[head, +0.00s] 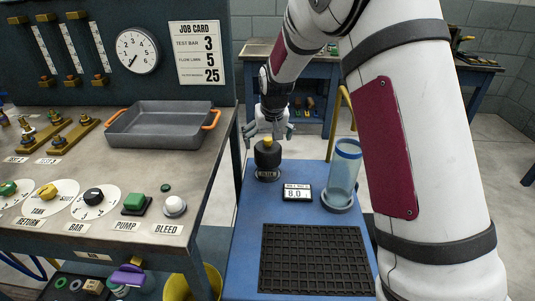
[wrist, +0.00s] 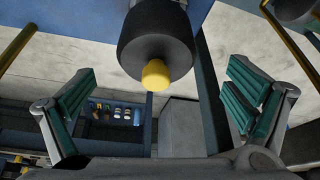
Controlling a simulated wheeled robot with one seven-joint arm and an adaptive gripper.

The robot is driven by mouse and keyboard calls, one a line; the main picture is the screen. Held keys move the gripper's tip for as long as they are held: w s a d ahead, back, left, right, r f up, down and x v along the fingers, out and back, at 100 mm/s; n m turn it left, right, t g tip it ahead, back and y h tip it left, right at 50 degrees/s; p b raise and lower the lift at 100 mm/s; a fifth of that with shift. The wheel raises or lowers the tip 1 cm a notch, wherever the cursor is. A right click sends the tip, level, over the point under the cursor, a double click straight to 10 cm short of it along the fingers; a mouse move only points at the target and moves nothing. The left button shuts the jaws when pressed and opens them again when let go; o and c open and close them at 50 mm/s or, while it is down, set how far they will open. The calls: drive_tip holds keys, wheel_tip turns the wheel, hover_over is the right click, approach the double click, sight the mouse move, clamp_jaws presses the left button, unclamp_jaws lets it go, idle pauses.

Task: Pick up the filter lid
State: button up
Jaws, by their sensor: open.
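The filter lid, a dark round cylinder with a yellow knob on top (head: 267,155), stands at the far end of the blue table. My gripper (head: 269,132) is open and empty, just above and slightly behind the lid in the head view. In the wrist view its two green-padded fingers are spread wide, left and right of the knob, and I see no contact.
The blue table (head: 245,240) also holds a small display (head: 297,193), a clear cylinder with a blue rim (head: 344,172) and a black grid mat (head: 315,262). At left, a workbench carries a grey tray with orange handles (head: 160,126), knobs and buttons. A yellow upright rail stands near my arm.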

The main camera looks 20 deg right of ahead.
sight(268, 144)
drive_tip(key=shift+b+x, duration=0.9)
drive_tip(key=shift+x, duration=2.2)
drive_tip(key=shift+d, duration=0.2)
drive_tip(key=c, duration=1.4)
drive_tip(key=shift+r, duration=0.2)
wheel_tip(268, 144, up, 10)
drive_tip(key=p, duration=0.2)
drive_tip(key=shift+f+p, duration=0.1)
drive_tip(key=shift+p, duration=0.2)
